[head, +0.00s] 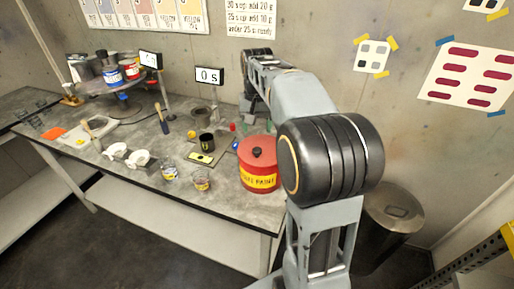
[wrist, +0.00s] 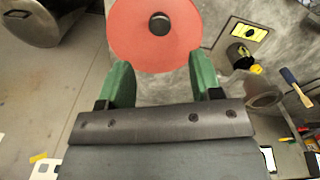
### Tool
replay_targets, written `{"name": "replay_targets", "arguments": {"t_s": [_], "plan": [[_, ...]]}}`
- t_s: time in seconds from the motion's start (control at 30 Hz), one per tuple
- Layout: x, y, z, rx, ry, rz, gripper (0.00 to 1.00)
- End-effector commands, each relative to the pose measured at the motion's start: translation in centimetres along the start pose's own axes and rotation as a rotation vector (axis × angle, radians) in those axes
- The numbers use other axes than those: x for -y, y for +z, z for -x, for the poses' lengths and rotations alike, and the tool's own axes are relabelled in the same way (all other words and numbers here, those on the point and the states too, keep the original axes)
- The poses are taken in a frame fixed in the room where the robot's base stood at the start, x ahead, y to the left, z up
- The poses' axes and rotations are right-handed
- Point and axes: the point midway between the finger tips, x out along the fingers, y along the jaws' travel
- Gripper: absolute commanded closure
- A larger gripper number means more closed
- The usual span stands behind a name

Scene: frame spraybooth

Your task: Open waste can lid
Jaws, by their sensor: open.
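The red can (head: 259,178) with a yellow paint label stands upright at the front right of the bench. Its red lid with a black knob is on top; the lid looks seated. In the wrist view the round red lid (wrist: 128,38) and its knob (wrist: 159,23) lie just beyond my gripper (wrist: 161,70). The two green fingers are wide apart and nothing is between their tips. The knob lines up roughly midway between them. I cannot tell the height gap. In the head view the fingers are not clear behind my arm.
A dark cup (head: 206,141) and small tins (head: 170,172) stand left of the red can. A brush (head: 163,119) stands farther left. A metal bin (head: 390,215) stands on the floor to the right. The bench's front edge (head: 210,213) is close to the can.

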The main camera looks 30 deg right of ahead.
Motion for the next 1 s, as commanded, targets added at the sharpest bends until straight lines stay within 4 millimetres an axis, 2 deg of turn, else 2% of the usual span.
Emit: {"name": "replay_targets", "arguments": {"t_s": [0.03,0.2,0.4,0.63,1.0], "plan": [[0.0,0.1,-1.1,0.004,0.001,0.000,0.41],[-0.1,0.0,-4.3,0.003,0.001,-0.001,0.41],[-0.1,0.0,-7.0,0.001,0.000,-0.001,0.41],[-0.1,0.0,-8.5,-0.001,0.000,-0.001,0.41],[-0.1,0.0,-8.8,-0.002,0.000,-0.001,0.43]]}}
